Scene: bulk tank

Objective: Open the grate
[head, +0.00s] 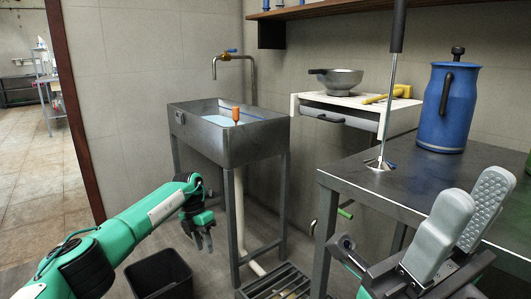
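The grate (275,284) is a dark slatted piece low at the floor, at the bottom centre of the head view. Its lower part is cut off by the frame edge, and something yellowish shows between the slats. My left gripper (203,243) points down, to the left of the sink legs and above and left of the grate, apart from it. Its fingers look slightly spread and empty. My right gripper (477,190) is at the lower right, in front of the metal table, fingers pointing up. Its ridged finger pad shows, and it holds nothing.
A metal sink (225,150) on legs stands behind the grate, with a pale drain pipe (240,215). A black bin (158,274) is left of it. A metal table (400,185) bears a blue jug (447,115) and a long-handled tool (389,105). A bowl (340,82) sits on a white cabinet.

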